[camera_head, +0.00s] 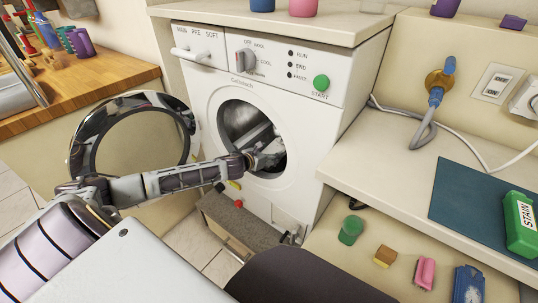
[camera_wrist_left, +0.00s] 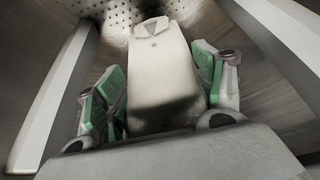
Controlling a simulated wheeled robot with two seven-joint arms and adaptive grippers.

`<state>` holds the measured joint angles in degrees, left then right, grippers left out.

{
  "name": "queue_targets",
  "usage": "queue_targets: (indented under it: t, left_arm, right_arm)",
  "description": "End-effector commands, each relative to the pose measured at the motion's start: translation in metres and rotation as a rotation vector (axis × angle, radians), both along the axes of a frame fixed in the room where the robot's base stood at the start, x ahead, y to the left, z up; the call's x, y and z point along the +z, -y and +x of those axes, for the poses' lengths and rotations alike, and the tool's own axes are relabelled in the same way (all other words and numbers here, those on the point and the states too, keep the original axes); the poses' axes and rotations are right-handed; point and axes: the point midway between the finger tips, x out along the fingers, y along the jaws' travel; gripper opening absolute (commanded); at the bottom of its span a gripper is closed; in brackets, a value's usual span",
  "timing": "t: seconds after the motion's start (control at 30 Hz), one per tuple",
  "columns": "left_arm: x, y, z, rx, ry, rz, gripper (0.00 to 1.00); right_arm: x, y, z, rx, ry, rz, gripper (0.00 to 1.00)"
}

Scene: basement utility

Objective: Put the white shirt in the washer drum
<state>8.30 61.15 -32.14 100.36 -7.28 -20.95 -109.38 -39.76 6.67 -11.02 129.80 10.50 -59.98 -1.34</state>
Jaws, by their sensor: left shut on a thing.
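The washer (camera_head: 268,88) is white, and its round door (camera_head: 135,140) stands open to the left. My left arm reaches across the door side, and my left gripper (camera_head: 268,155) is inside the mouth of the metal washer drum (camera_head: 238,118). In the left wrist view, the white shirt (camera_wrist_left: 160,75), folded with a collar at its far end, sits between the green finger pads of my left gripper (camera_wrist_left: 160,92). The gripper is shut on it. The perforated drum wall (camera_wrist_left: 200,18) lies beyond. In the head view the shirt is hard to make out. My right gripper is not in view.
A beige counter (camera_head: 400,165) on the right carries a teal mat (camera_head: 470,200) and a green stain bottle (camera_head: 521,225). Several small items, including a green cap (camera_head: 351,230), lie on a lower surface. A wooden counter (camera_head: 90,85) is at left. Drum ribs (camera_wrist_left: 60,95) flank the gripper.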

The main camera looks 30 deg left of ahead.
Motion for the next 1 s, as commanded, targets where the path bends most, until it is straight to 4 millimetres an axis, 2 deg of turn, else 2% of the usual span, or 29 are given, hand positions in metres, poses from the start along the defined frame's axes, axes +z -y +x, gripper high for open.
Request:
queue_targets:
  t: [0.13, 0.17, 0.37, 1.0]
  left_arm:
    - [-0.0007, -0.0001, 0.0002, 0.0, 0.001, 0.0, 0.43]
    - [-0.0014, -0.0001, 0.0001, 0.0, 0.0, 0.0, 0.7]
    - [-0.0012, 0.0, 0.0, 0.0, 0.0, 0.0, 0.96]
    - [0.0013, -0.0008, -0.0035, 0.001, -0.001, 0.0, 0.97]
  right_arm:
    - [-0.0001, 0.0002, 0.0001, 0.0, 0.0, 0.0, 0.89]
    - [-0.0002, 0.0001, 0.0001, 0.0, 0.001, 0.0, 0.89]
    - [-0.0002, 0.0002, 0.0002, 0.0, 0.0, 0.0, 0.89]
    - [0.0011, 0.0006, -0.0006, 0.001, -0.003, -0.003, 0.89]
